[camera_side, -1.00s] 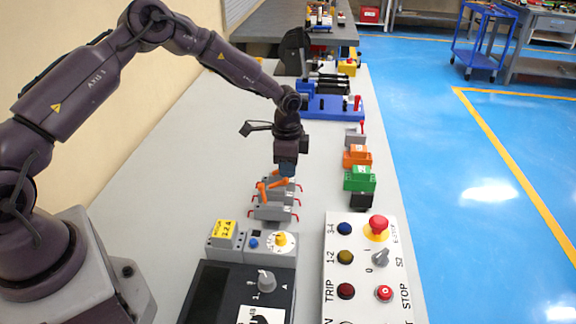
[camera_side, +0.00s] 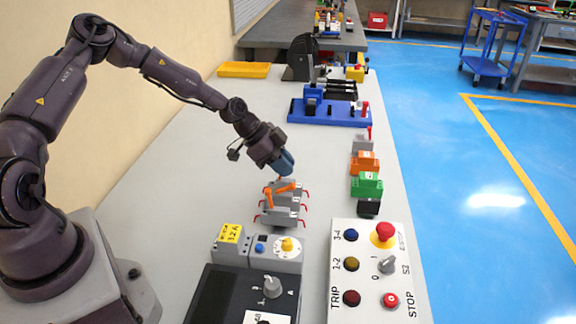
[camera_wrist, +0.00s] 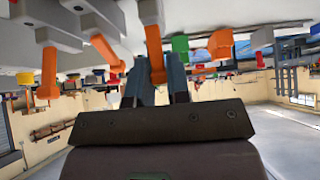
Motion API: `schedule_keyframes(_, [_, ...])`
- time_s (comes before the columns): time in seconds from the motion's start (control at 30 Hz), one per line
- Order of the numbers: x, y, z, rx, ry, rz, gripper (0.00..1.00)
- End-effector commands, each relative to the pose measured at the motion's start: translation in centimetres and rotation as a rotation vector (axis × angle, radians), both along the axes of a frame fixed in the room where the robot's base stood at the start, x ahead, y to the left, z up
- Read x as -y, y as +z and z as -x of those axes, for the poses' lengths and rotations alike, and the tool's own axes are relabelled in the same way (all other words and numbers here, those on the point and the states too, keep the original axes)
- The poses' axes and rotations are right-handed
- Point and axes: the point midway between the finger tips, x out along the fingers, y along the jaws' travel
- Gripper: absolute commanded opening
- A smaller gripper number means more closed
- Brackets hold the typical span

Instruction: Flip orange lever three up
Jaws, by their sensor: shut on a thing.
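A row of grey switch blocks (camera_side: 284,213) with orange levers and red side handles stands on the bench in the side view. A near orange lever (camera_side: 268,198) stands upright and another orange lever (camera_side: 287,188) leans over; both are clear of my gripper. My gripper (camera_side: 286,172) is tilted, low over the far end of the row. In the wrist view my gripper (camera_wrist: 160,88) is shut on an orange lever (camera_wrist: 154,48), whose end lies between the fingers. Other orange levers (camera_wrist: 47,75) hang beside it in this inverted view. In the side view the held lever is mostly hidden.
A control panel (camera_side: 372,282) with buttons stands front right, and a dial box (camera_side: 275,252) is just in front of the switches. Green (camera_side: 367,185) and orange (camera_side: 364,163) blocks stand to the right. A blue-based bender (camera_side: 330,113) is behind. The bench left of the switches is clear.

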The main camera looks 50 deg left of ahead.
Motion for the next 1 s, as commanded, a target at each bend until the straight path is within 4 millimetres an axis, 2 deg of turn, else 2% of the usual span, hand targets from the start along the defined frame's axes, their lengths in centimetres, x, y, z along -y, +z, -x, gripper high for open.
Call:
schedule_keyframes(0.3, [-0.42, 0.16, 0.34, 0.082, 0.002, 0.082, 0.0])
schedule_keyframes(0.8, [-0.46, 0.18, 0.37, 0.095, 0.001, 0.093, 0.0])
schedule_keyframes(0.83, [-0.46, 0.18, 0.37, 0.095, 0.001, 0.093, 0.19])
schedule_keyframes(0.9, [-0.45, 0.17, 0.37, 0.095, 0.001, 0.093, 0.35])
schedule_keyframes(0.93, [-0.45, 0.16, 0.38, 0.095, 0.001, 0.093, 0.42])
schedule_keyframes(1.0, [-0.44, 0.15, 0.38, 0.095, 0.001, 0.093, 0.43])
